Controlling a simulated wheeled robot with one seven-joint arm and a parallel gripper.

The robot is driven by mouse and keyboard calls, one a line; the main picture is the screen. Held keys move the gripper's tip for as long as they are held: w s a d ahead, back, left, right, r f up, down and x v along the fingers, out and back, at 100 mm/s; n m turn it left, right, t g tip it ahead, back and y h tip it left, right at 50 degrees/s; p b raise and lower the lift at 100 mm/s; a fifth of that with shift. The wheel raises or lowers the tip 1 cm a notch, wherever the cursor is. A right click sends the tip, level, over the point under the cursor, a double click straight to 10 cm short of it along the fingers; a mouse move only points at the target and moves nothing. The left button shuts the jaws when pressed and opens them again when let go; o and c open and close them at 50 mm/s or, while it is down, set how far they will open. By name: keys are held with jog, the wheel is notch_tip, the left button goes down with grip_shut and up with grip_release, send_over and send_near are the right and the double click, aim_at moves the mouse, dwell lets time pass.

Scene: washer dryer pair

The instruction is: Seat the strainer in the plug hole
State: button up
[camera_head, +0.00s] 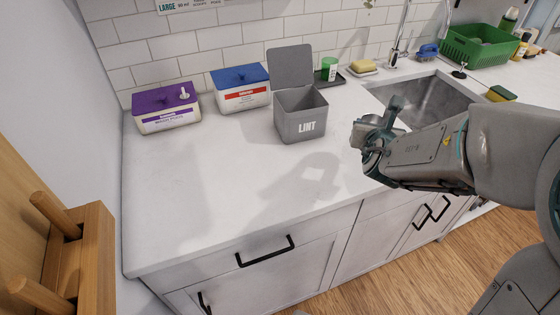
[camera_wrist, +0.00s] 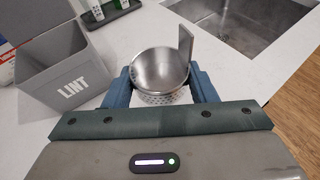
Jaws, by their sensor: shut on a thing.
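My gripper (camera_wrist: 160,95) is shut on the strainer (camera_wrist: 160,70), a round steel basket with perforated sides and an upright flat tab at its right. One blue-grey finger is on each side of it in the wrist view. In the head view my gripper (camera_head: 376,140) is over the counter, right of the lint bin and at the left front of the sink. The strainer cannot be made out clearly there. The steel sink (camera_head: 425,98) is set in the counter, and it also shows at the top of the wrist view (camera_wrist: 240,22).
An open grey lint bin (camera_head: 300,122) stands left of my gripper. Purple-lidded (camera_head: 167,108) and blue-lidded (camera_head: 240,88) boxes stand at the wall. A tap (camera_head: 400,40) rises behind the sink. A black stopper-like item (camera_head: 459,72) and sponge (camera_head: 502,94) lie near its right rim. The front-left counter is clear.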

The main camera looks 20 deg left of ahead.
jog(key=s+a+f+y, duration=0.1)
jog(key=a+f, duration=0.1)
jog(key=a, duration=0.4)
jog(key=s+a+f+n, duration=0.1)
jog(key=s+a+f, duration=0.1)
jog(key=a, duration=0.4)
jog(key=s+a+f+n+y, duration=0.1)
jog(key=a+f, duration=0.1)
jog(key=a, duration=0.3)
jog(key=shift+s+a+f+g+y, duration=0.2)
jog(key=shift+a+g+y, duration=0.1)
jog(key=shift+a+g, duration=0.1)
jog(key=shift+f, duration=2)
jog(key=shift+f, duration=0.2)
jog(key=o, duration=1.1)
jog(key=shift+o, duration=0.2)
jog(key=shift+r, duration=0.15)
